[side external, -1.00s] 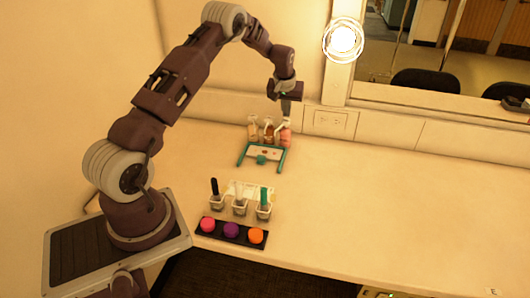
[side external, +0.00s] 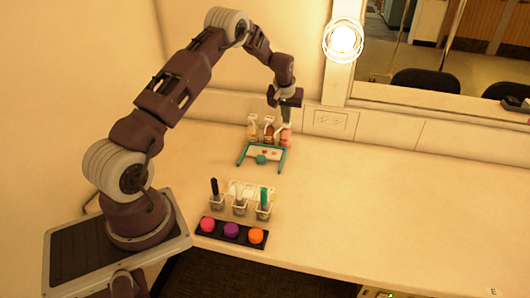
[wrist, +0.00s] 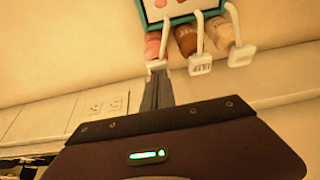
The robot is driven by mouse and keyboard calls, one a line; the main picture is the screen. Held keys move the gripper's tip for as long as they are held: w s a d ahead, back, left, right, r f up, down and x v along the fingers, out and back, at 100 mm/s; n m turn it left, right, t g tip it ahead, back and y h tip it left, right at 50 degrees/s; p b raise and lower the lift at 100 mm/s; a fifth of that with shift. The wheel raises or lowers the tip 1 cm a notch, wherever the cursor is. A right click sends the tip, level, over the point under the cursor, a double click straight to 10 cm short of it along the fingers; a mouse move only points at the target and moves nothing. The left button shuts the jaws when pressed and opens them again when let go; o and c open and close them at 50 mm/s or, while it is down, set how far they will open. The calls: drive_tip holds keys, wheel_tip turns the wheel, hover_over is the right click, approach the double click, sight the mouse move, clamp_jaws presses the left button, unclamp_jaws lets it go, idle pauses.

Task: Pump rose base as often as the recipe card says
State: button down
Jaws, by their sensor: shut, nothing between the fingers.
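Three pump bottles stand in a row at the back of the counter: a pale peach one (side external: 253,131), a brown one (side external: 268,133) and a pink one (side external: 286,140). In the wrist view the pink bottle (wrist: 152,46) has a white pump head (wrist: 156,65). My gripper (side external: 286,118) is shut and empty, pointing down over the pink bottle. In the wrist view its fingertips (wrist: 156,75) are at that pump head and seem to touch it; how far the head is pressed I cannot tell. The recipe card (side external: 266,152) stands before the bottles; its marks are too small to read.
A teal frame (side external: 282,160) surrounds the card. Nearer the front are several small cups holding tools (side external: 240,206) and a black tray (side external: 216,235) with pink, purple and orange pots. The counter's right side is clear. The wall and lit mirror are behind.

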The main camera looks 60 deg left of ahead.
drive_tip(key=shift+f, duration=0.1)
drive_tip(key=shift+r, duration=1.2)
wheel_tip(320, 180, up, 6)
idle(0.3)
